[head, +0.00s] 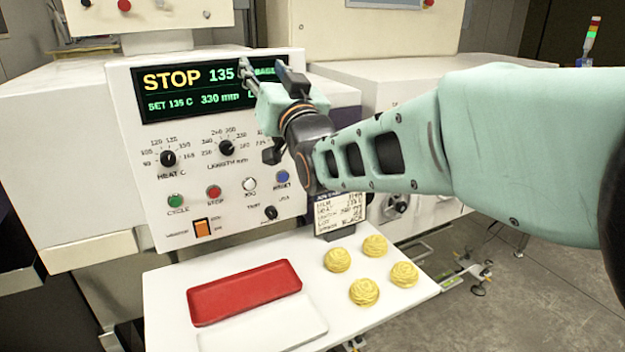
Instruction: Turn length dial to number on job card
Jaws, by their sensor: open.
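The length dial (227,148) is a black round knob on the white control panel, ringed by printed numbers too small to read surely. The display (190,90) above it reads STOP, SET 135 C and 330 mm. The job card (339,212) stands at the panel's lower right, partly behind my arm; its length line is too small to read surely. My gripper (262,74) is open and empty, in front of the display's right end, above and to the right of the length dial. It hides part of the display and appears apart from the dial.
The heat dial (168,158) is left of the length dial. Below are several buttons, an orange rocker switch (201,228) and a small knob (270,212). A white shelf (165,290) holds a red tray (245,291), a white tray (265,330) and several yellow round pieces (364,291).

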